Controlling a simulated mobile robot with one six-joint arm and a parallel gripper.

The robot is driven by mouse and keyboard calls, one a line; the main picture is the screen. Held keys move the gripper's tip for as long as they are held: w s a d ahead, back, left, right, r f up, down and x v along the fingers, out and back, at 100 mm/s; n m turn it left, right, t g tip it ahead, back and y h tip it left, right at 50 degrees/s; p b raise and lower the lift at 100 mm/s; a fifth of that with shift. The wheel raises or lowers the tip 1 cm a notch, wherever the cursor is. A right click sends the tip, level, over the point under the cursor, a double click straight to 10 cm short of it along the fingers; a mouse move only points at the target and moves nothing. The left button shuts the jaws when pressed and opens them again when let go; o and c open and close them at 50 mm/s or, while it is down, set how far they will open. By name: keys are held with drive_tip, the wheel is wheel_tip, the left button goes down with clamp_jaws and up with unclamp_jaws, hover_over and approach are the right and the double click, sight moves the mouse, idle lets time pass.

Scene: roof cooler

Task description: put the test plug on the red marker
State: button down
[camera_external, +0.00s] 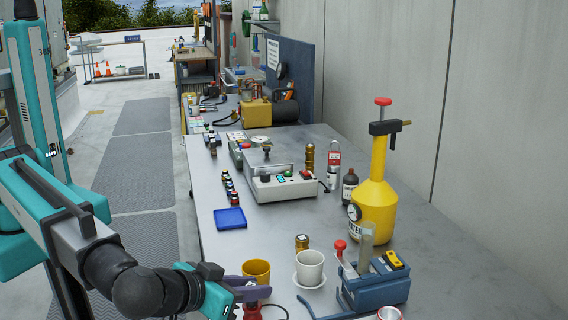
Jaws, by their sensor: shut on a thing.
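My gripper (245,291) is low in the view, over the near left edge of the grey bench (190,165). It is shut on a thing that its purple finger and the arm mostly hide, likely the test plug. A red part (252,312) shows just below the finger, cut by the picture's lower edge; I cannot tell whether it is the held thing or the red marker. No other red marker on the bench top is clearly visible.
A yellow mug (257,270) stands right behind my gripper. A white cup (309,267) on a saucer, a small brass cylinder (302,242) and a blue tool caddy (372,290) stand to its right. A blue tray (229,218) lies further back. Bare bench lies around the tray.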

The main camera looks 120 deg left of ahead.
drive_tip(key=shift+f, duration=0.15)
drive_tip(key=c, duration=1.5)
unclamp_jaws()
drive_tip(key=shift+r, duration=0.25)
drive_tip(key=shift+d, duration=0.35)
drive_tip(key=b+v, duration=0.2)
drive_tip(key=v, duration=0.9)
drive_tip(key=shift+s+d+r+b, duration=0.1)
drive_tip(key=shift+d+r+b, duration=0.05)
drive_tip(key=shift+b, duration=0.15)
